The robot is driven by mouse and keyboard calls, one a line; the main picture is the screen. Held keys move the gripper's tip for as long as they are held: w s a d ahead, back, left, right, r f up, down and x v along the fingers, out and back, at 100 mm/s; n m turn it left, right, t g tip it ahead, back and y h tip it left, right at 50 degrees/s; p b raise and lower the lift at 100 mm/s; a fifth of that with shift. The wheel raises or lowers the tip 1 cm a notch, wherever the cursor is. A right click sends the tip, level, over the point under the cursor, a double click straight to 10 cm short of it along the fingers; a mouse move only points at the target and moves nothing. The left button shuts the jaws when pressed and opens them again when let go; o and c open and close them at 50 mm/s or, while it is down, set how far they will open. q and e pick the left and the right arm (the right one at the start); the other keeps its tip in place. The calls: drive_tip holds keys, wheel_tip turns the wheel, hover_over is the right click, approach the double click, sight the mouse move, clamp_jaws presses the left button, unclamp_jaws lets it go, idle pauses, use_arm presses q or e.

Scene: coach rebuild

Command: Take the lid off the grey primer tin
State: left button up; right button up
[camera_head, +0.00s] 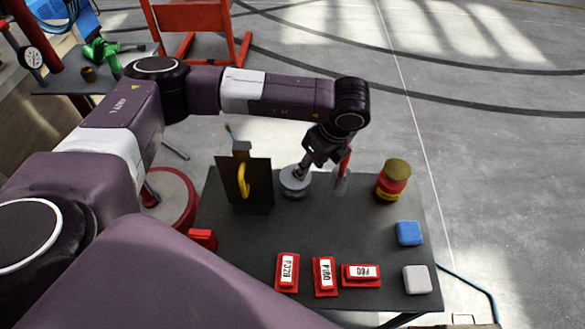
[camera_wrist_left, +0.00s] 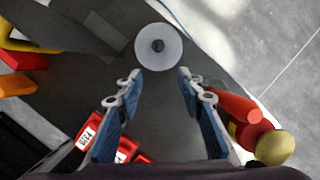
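The grey primer tin (camera_head: 294,187) stands upright near the far edge of the dark table. Its lid looks like a pale grey disc with a small dark knob in the middle; in the left wrist view the lid (camera_wrist_left: 146,56) lies just beyond the fingertips. My left gripper (camera_head: 302,172) is over the tin, pointing down, and partly covers the lid in the head view. In the left wrist view the left gripper (camera_wrist_left: 160,73) is open, with clear space between its blue-padded fingers. Whether a fingertip touches the lid cannot be told. My right gripper is not in view.
Close right of the tin is a clear jar (camera_head: 341,184) with a red-handled tool, then a red jar (camera_head: 391,187). Left stands a dark panel (camera_head: 258,196) with a yellow handle. Red labelled blocks (camera_head: 325,290) and a blue block (camera_head: 409,233) lie nearer; mid-table is clear.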

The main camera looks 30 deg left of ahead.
sight(288, 177)
use_arm(q)
drive_tip(key=a, duration=0.1)
drive_tip(key=a+f+p, duration=0.1)
drive_tip(key=w+a+y, duration=0.1)
drive_tip(key=shift+a+f+n+p, duration=0.1)
drive_tip(key=shift+f+n+p, duration=0.2)
drive_tip(key=shift+f, duration=0.1)
drive_tip(key=p+x, duration=0.2)
drive_tip(key=x, duration=0.2)
drive_tip(key=shift+w+f, duration=0.15)
drive_tip(key=shift+f, duration=0.1)
drive_tip(key=shift+a+f, duration=0.1)
drive_tip(key=shift+f, duration=0.15)
clamp_jaws()
